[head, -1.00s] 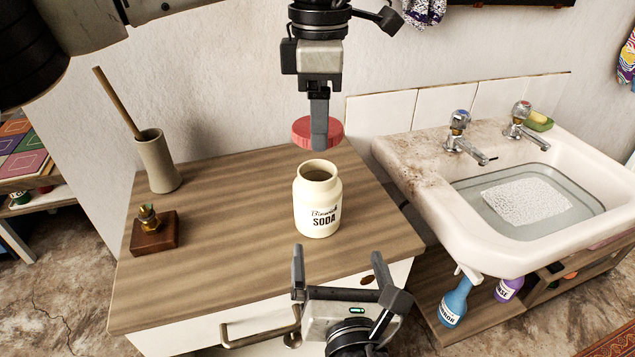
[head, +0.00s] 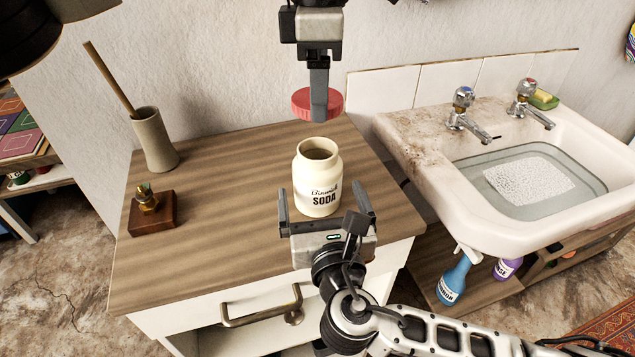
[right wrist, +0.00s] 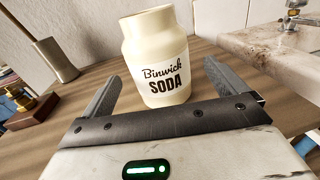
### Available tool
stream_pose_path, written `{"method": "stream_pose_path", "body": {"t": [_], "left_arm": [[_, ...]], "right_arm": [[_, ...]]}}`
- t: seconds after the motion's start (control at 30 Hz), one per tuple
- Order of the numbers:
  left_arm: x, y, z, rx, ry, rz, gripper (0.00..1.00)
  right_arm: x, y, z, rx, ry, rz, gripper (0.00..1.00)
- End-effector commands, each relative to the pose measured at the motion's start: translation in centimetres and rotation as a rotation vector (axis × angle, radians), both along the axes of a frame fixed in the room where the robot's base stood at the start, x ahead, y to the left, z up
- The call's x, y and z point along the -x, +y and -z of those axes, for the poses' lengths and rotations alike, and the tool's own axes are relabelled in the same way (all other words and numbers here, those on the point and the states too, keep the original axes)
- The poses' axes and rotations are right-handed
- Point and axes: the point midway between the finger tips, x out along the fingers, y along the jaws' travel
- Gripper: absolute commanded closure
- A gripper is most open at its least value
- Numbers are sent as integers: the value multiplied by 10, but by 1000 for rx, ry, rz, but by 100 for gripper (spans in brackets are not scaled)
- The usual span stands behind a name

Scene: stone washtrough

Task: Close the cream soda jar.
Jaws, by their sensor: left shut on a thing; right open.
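The cream soda jar (head: 318,180) stands upright and uncovered on the wooden cabinet top, its dark mouth showing. It also shows in the right wrist view (right wrist: 157,60), label facing the camera. My left gripper (head: 319,104) is above and behind the jar, shut on a red lid (head: 301,103) held in the air, apart from the jar. My right gripper (head: 326,203) is open, low at the front of the jar, one finger to each side. In the right wrist view its fingers (right wrist: 155,95) point toward the jar's lower body; I cannot tell whether they touch it.
A beige holder with a wooden stick (head: 154,140) and a small wooden block with a brass piece (head: 152,212) stand to the left. A stone sink (head: 440,200) with water is at the right. The cabinet top (head: 220,240) is clear at the front left.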

Motion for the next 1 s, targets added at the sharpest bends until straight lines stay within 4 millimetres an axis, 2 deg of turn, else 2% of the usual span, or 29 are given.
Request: {"method": "stream_pose_path", "body": {"t": [0.1, 0.3, 0.7, 0.73, 0.97, 1.0], "left_arm": [[0, 0, 0, 0, 0, 0, 60], [0, 0, 0, 0, 0, 0, 60], [0, 0, 0, 0, 0, 0, 60], [0, 0, 0, 0, 0, 0, 60], [0, 0, 0, 0, 0, 0, 60], [0, 0, 0, 0, 0, 0, 60]], "right_arm": [[-22, 4, -1, 1, -2, 1, 3], [-44, 7, -1, -1, -1, 0, 3], [-50, 8, 0, -1, 0, -1, 3], [-50, 8, 0, -1, 0, -1, 6], [-50, 8, 0, -1, 0, 0, 70], [-50, 8, 0, -1, 0, 0, 70]]}}
